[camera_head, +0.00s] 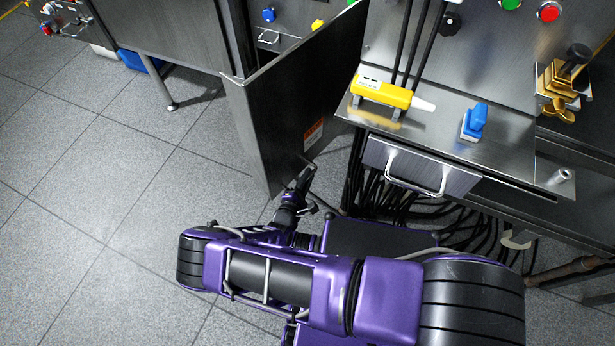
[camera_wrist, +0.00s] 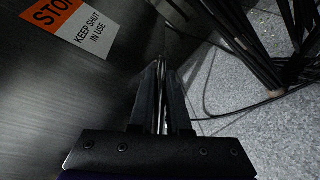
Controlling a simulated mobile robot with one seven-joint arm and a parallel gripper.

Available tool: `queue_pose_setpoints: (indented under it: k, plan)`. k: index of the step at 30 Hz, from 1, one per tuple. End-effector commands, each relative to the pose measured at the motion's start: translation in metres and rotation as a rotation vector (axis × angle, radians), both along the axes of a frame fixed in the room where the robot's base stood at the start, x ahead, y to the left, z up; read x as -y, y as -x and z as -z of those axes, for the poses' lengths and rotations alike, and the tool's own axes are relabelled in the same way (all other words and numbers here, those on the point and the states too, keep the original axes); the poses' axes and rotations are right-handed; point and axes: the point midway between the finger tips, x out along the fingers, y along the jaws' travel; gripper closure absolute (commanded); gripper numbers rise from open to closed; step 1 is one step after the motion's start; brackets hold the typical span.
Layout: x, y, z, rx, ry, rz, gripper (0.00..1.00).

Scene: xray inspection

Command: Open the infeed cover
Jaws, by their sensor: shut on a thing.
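The infeed cover (camera_head: 290,105) is a dark metal panel. It stands upright, swung out at an angle from the steel cabinet. An orange and white label reading "STOP, KEEP SHUT IN USE" is on its face, and the cover also fills the left of the wrist view (camera_wrist: 60,95). My gripper (camera_head: 307,174) is at the cover's lower right part, just below the label. In the wrist view my gripper (camera_wrist: 161,68) is shut on a thin bright metal strip of the cover. I cannot tell whether this strip is its handle or its edge.
A steel shelf (camera_head: 510,150) right of the cover holds a yellow scanner-like device (camera_head: 381,92) and a blue object (camera_head: 474,122). A drawer (camera_head: 420,170) with a handle sits below. Black cables (camera_head: 400,204) hang underneath. The tiled floor (camera_head: 110,190) is clear on the left.

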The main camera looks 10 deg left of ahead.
Motion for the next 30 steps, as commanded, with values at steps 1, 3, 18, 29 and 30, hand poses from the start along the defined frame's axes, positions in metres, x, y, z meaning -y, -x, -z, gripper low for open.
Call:
queue_pose_setpoints:
  k: [1,3,18,29,30]
  plan:
    - [-0.001,0.001,0.001,-0.002,-0.001,-0.002,1.00]
    - [-0.001,0.001,0.001,-0.002,-0.001,-0.002,0.76]
    - [-0.002,0.005,-0.002,0.000,0.000,-0.001,0.55]
    - [-0.015,0.076,-0.018,-0.002,-0.001,-0.003,0.55]
    - [-0.017,0.086,-0.021,-0.002,-0.002,-0.003,0.55]
